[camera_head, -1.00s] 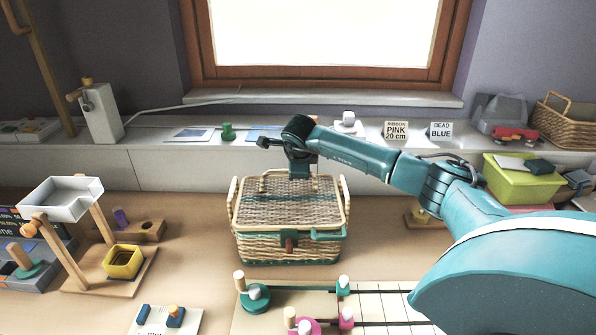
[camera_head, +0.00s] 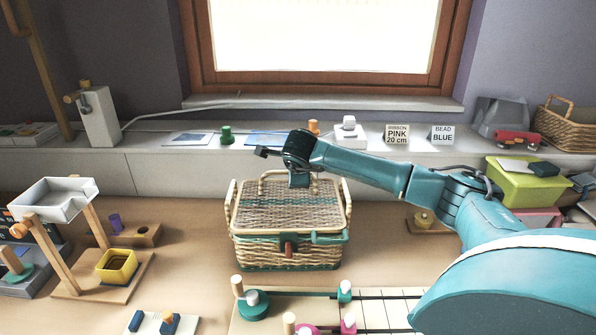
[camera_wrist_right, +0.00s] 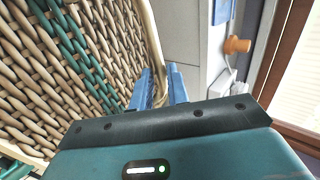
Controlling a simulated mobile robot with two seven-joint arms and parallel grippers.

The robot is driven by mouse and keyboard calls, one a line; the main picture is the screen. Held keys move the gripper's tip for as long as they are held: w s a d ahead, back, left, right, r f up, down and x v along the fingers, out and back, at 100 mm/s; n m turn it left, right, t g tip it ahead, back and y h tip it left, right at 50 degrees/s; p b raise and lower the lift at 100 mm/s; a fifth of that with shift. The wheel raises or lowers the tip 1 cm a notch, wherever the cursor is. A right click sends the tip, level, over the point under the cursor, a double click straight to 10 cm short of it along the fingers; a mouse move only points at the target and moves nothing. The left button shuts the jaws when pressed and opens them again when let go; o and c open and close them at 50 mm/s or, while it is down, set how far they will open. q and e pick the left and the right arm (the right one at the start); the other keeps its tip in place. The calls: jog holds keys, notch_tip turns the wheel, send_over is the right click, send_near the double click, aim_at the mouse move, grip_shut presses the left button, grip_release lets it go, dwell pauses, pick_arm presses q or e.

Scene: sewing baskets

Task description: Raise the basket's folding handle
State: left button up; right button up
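The wicker basket (camera_head: 285,252) stands in the middle of the table with its woven lid (camera_head: 285,207) down. A wicker handle arch (camera_head: 265,179) shows at the lid's back edge. My right gripper (camera_head: 299,181) points down at that back edge, its fingertips hidden there in the head view. In the right wrist view, its two blue fingers (camera_wrist_right: 160,88) are apart, with a tan wicker strip between them; I cannot tell whether they touch it. The basket's weave with a green band (camera_wrist_right: 75,45) fills the left of that view. My left gripper is not in view.
A yellow-green bin (camera_head: 522,180) stands back right. A wooden stand with a white tray (camera_head: 62,200) and a yellow box (camera_head: 117,266) are on the left. A board with pegs (camera_head: 335,310) lies in front. The white ledge (camera_head: 170,170) and window are behind.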

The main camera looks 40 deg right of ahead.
jog(key=shift+o, duration=0.2)
jog(key=v, duration=1.3)
jog(key=shift+b, duration=0.3)
jog(key=shift+r, duration=0.1)
